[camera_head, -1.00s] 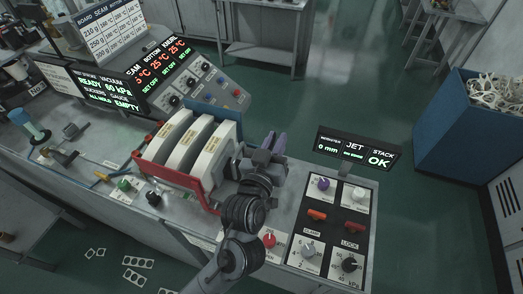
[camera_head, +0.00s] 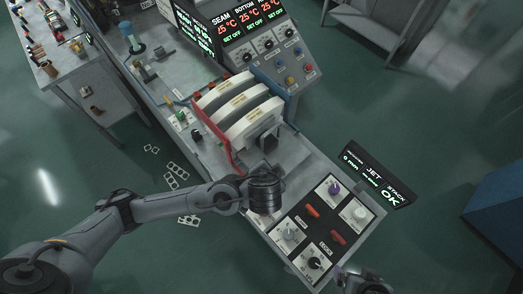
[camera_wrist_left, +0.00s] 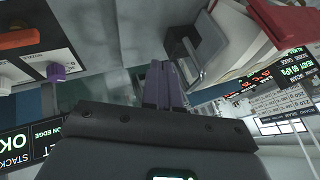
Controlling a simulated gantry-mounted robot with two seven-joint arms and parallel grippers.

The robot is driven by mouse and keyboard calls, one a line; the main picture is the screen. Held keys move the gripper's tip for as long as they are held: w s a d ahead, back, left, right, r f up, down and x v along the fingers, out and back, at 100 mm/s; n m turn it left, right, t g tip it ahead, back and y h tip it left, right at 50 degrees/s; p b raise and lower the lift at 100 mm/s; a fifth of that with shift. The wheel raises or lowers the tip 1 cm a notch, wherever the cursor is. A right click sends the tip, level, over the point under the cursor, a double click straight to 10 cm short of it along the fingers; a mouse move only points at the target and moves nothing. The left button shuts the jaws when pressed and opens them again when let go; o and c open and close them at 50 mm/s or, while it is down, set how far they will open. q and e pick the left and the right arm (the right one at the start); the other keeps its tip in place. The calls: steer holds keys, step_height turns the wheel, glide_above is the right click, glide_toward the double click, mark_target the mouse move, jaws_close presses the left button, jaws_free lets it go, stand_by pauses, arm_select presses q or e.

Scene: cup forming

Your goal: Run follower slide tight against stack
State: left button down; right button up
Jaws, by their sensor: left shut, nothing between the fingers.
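The stack of white curved blanks (camera_head: 238,108) stands between a red rail (camera_head: 225,142) and a blue rail (camera_head: 291,105). A dark upright block (camera_head: 269,143), which looks like the follower slide, stands at the stack's near end; I cannot tell whether it touches. In the left wrist view a dark-edged plate (camera_wrist_left: 183,53) stands right of my left gripper's purple fingers (camera_wrist_left: 161,86), which are shut together and empty. In the head view my left wrist hides those fingers, just in front of the block. Part of my right gripper (camera_head: 365,283) shows at the bottom edge; its fingers are unclear.
A control panel (camera_head: 326,222) with knobs and orange switches lies at the bench's near end. The jet display (camera_head: 376,174) beside it reads 0 mm and OK. A heater console (camera_head: 262,40) stands behind the stack.

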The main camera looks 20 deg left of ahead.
mark_target(257, 143)
arm_select(q)
steer(key=x, duration=0.8)
steer(key=shift+w+a+f+p, duration=0.1)
steer(key=shift+w+f+p, duration=0.15)
steer(key=shift+f+p, duration=0.05)
steer(key=shift+w+a+p, duration=0.7)
steer(key=shift+w+a, duration=0.2)
steer(key=shift+a, duration=0.35)
steer(key=shift+w+a+f, duration=0.1)
steer(key=shift+w+a, duration=0.2)
steer(key=shift+a, duration=0.05)
steer(key=a, duration=0.1)
steer(key=w+a+p, duration=0.1)
steer(key=a, duration=0.1)
steer(key=w+a, duration=0.1)
steer(key=shift+a+p, duration=0.2)
steer(key=shift+p, duration=0.15)
steer(key=shift+s+d, duration=0.1)
